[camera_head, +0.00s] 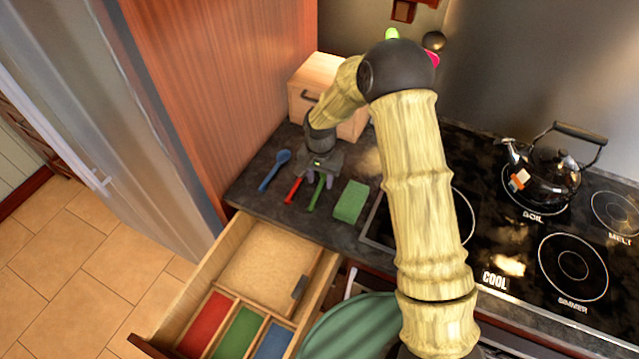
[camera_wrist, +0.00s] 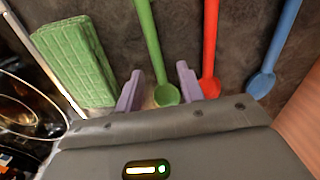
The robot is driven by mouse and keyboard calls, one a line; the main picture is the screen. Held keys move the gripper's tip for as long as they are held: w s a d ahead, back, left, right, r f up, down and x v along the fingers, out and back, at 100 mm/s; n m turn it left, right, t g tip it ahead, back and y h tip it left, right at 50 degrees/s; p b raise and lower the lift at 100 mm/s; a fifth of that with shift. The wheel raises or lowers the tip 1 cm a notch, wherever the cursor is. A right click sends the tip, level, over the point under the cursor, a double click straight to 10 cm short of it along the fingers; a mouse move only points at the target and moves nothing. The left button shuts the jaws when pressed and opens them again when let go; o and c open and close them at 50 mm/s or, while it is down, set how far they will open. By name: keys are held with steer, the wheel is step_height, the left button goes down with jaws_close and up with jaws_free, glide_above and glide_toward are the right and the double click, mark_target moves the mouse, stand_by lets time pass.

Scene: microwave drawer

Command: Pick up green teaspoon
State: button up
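The green teaspoon (camera_head: 317,193) lies on the dark counter between the red spoon (camera_head: 293,190) and the green sponge (camera_head: 351,201). In the wrist view the green teaspoon (camera_wrist: 150,45) points away from me, with its bowl close to my fingertips. My gripper (camera_head: 318,176) is low over the counter at the spoons. In the wrist view my gripper (camera_wrist: 159,88) is open, with the bowl of the green teaspoon showing between its two purple fingers. The right finger is close to the red spoon (camera_wrist: 210,45); I cannot tell whether they touch.
A blue spoon (camera_head: 274,170) lies left of the red one. An open wooden drawer (camera_head: 240,225) with red, green and blue compartments sticks out below. A wooden box (camera_head: 318,72) stands behind. The stove with a black kettle (camera_head: 549,165) is at right.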

steer(key=shift+f, duration=0.8)
jaws_close()
